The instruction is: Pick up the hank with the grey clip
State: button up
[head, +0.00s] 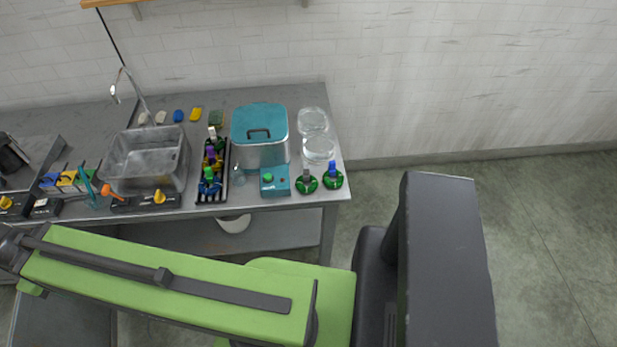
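A dark green hank (306,185) with a grey clip (306,173) on top lies near the front right corner of the grey worktop (232,108). A similar green hank (333,181) with a blue clip (332,166) lies right beside it, a little further right. My green arm crosses the lower part of the head view, in front of the worktop, and runs out towards the left edge. My gripper is not in view, so I cannot see whether it holds anything.
A teal-lidded metal pot (262,153) and a teal box with a green knob (275,187) stand left of the hanks. Clear round containers (319,150) stand behind them. A black rack (214,187) with coloured-top items and a clear basin (147,182) are further left.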

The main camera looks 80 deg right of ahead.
aim_at(306, 177)
jog(key=z, duration=0.55)
jog(key=k, duration=0.1)
jog(key=z, duration=3.2)
jog(key=k, duration=0.8)
jog(key=u, duration=0.9)
jog(key=i, duration=1)
jog(key=z, duration=0.1)
